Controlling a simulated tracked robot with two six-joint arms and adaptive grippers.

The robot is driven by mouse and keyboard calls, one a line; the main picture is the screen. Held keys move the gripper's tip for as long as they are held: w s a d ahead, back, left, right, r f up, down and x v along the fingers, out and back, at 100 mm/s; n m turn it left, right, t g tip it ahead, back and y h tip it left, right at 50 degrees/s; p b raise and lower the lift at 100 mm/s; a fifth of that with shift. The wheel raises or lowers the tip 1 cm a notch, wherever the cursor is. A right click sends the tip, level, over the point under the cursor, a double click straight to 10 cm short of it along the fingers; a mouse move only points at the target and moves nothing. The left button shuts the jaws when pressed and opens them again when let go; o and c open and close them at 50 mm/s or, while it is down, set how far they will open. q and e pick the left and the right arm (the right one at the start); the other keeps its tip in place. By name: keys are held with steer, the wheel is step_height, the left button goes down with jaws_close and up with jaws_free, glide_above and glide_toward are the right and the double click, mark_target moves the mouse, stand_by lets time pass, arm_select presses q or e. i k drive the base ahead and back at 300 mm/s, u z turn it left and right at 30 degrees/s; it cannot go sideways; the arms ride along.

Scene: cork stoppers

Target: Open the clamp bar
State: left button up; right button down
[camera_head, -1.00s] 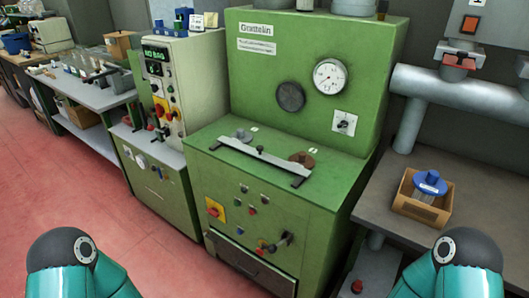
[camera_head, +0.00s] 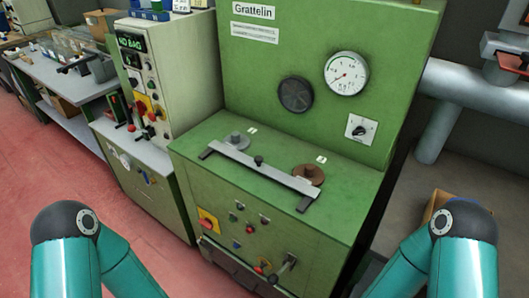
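My teal arms show at the lower left and lower right, apart from the machine. Neither gripper is in view.
The machine's upright panel has a white gauge (camera_head: 346,74) and a selector switch (camera_head: 360,128). Its front has several buttons and a lever (camera_head: 284,268). A control cabinet (camera_head: 165,72) reading "NO BAG" stands left. Red floor (camera_head: 50,190) is clear at left.

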mark_target(259, 162)
steer(key=z, duration=0.1)
steer(key=i, duration=0.2)
steer(key=u, duration=0.15)
steer(key=k, duration=1)
steer(key=u, duration=0.7)
steer(key=i, duration=1.3)
steer(key=z, duration=0.25)
